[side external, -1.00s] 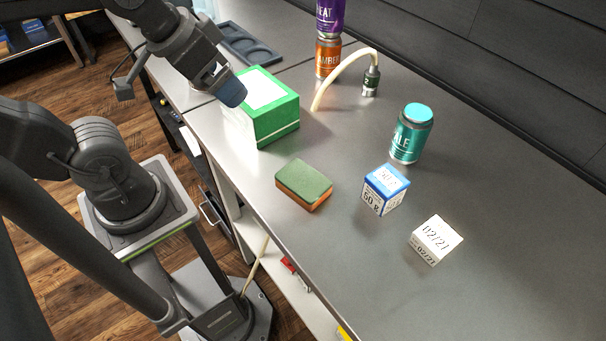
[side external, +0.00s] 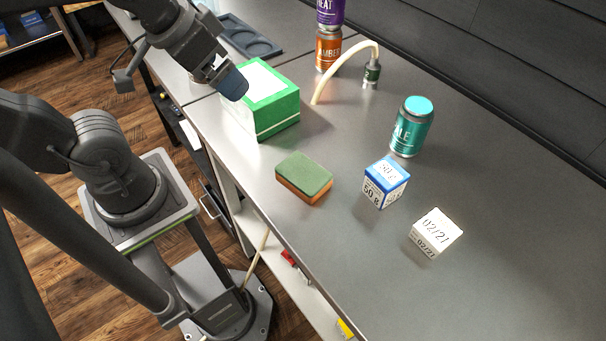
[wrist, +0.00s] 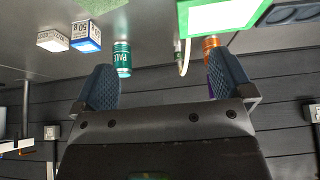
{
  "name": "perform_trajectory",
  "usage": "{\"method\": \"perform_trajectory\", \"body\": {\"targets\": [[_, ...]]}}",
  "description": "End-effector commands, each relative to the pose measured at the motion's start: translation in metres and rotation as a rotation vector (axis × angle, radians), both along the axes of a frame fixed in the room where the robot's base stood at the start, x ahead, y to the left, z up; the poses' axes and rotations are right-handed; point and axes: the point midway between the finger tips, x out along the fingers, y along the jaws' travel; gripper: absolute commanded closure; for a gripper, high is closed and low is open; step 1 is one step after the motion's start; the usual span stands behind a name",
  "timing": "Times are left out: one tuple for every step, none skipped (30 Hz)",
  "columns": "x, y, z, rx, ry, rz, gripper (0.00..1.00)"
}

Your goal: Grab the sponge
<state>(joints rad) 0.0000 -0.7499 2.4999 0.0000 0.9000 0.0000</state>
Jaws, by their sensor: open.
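The sponge (side external: 304,178), green on top and orange below, lies flat on the grey counter, left of the blue cube.
The green box (side external: 270,103) stands close to my gripper. A blue cube (side external: 384,184), a white cube (side external: 436,233) and a teal can (side external: 411,128) stand right of the sponge. A hose (side external: 345,62) and stacked cans (side external: 328,48) are farther back. The counter (side external: 330,260) before the sponge is clear.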

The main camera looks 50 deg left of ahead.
Motion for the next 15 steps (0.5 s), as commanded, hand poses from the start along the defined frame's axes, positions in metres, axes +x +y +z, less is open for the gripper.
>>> {"method": "perform_trajectory", "body": {"targets": [[0.000,0.000,0.000,0.001,0.001,-0.003,0.01],[0.001,-0.001,0.000,0.004,0.005,-0.012,0.01],[0.003,-0.002,0.000,0.012,0.013,-0.032,0.01],[0.005,-0.004,0.000,0.021,0.024,-0.058,0.01],[0.007,-0.006,-0.001,0.032,0.038,-0.090,0.01],[0.011,-0.010,-0.001,0.054,0.062,-0.152,0.01],[0.015,-0.013,-0.002,0.072,0.083,-0.207,0.01],[0.019,-0.018,-0.004,0.093,0.106,-0.270,0.01],[0.026,-0.025,-0.006,0.123,0.139,-0.366,0.01],[0.031,-0.030,-0.008,0.146,0.166,-0.442,0.01],[0.036,-0.036,-0.011,0.168,0.191,-0.522,0.01],[0.042,-0.045,-0.014,0.198,0.223,-0.628,0.01],[0.047,-0.051,-0.018,0.217,0.247,-0.707,0.01],[0.051,-0.057,-0.021,0.236,0.270,-0.784,0.01],[0.056,-0.066,-0.026,0.258,0.297,-0.883,0.01]]}}
